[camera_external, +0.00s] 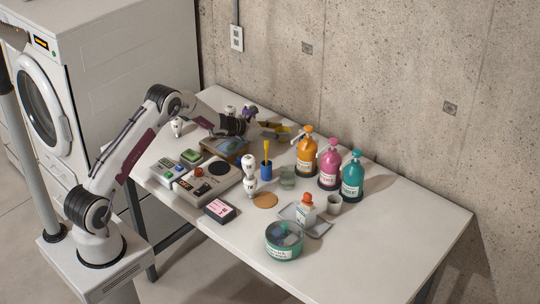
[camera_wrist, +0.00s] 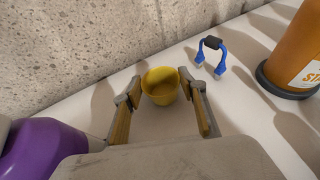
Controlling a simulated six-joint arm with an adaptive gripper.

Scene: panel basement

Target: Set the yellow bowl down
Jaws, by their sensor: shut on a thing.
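The yellow bowl (camera_wrist: 160,86) is between the two fingertips of my gripper (camera_wrist: 162,88) in the wrist view, with its open top facing the camera. My gripper is shut on it, with a finger at either side. In the external view my gripper (camera_external: 274,128) is over the back of the white table (camera_external: 365,252), near the concrete wall; the bowl is too small there to make out apart from the yellowish fingers. Whether the bowl touches the table is hard to tell.
The orange bottle (camera_external: 306,154) stands right of my gripper, with pink (camera_external: 329,168) and teal (camera_external: 352,178) bottles beyond. A purple item (camera_wrist: 42,148) is close at left in the wrist view, a blue clamp-like item (camera_wrist: 211,57) at right. The table's right end is clear.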

